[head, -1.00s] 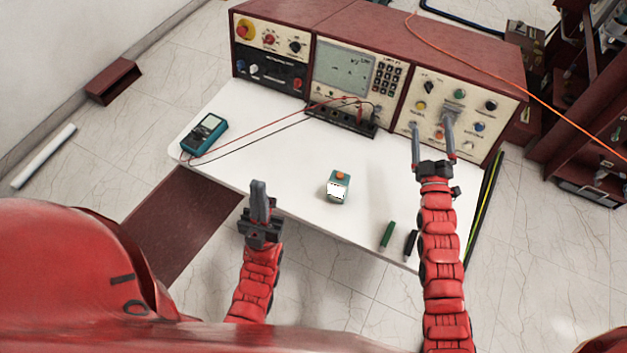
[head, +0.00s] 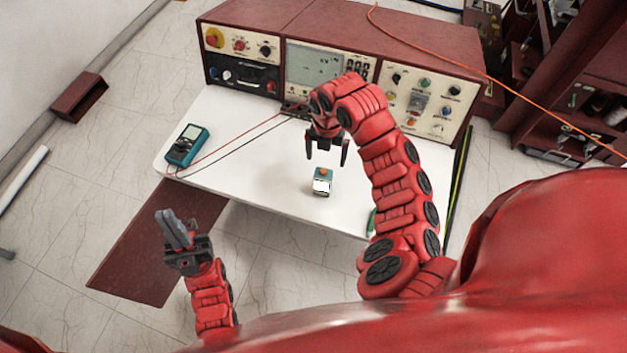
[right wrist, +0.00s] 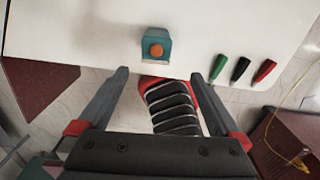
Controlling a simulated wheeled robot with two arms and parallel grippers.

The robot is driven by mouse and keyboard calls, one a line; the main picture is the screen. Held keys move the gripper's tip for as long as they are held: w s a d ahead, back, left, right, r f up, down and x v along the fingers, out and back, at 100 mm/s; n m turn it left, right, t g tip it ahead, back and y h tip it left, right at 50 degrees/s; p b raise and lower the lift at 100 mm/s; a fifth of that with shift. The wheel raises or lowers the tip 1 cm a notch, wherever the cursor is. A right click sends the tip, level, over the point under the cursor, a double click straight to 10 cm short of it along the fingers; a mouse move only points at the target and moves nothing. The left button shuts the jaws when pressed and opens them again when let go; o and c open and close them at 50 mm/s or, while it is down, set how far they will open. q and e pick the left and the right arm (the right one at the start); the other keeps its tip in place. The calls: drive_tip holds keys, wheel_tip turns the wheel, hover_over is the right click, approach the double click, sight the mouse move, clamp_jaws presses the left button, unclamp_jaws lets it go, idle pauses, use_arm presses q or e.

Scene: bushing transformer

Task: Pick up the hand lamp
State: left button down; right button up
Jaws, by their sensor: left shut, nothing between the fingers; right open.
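The hand lamp (head: 322,184) seems to be the small teal block with an orange knob and a white face, standing on the white table. In the right wrist view the hand lamp (right wrist: 156,48) lies just beyond the fingertips, roughly centred between them. My right gripper (head: 327,155) points down, open and empty, above and slightly behind the lamp, apart from it. Its two fingers also show in the right wrist view (right wrist: 160,76). My left gripper (head: 168,222) is shut and empty, off the table's front-left side.
A teal multimeter (head: 187,145) with leads lies on the left of the white table (head: 260,190). A control console (head: 285,70) stands along the back. The table around the lamp is clear.

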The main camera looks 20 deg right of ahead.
sight(324, 173)
wheel_tip(324, 173, down, 12)
drive_tip(key=b, duration=0.5)
drive_tip(key=shift+r, duration=0.15)
drive_tip(key=shift+w+f+p, duration=0.15)
drive_tip(key=shift+f+p, duration=0.15)
drive_tip(key=shift+p, duration=0.15)
drive_tip(key=f+p, duration=0.2)
drive_tip(key=f, duration=0.1)
drive_tip(key=shift+w+a+f, duration=0.1)
drive_tip(key=shift+w+f, duration=0.15)
drive_tip(key=shift+w, duration=0.15)
drive_tip(key=shift+f, duration=0.6)
clamp_jaws()
drive_tip(key=shift+r, duration=0.1)
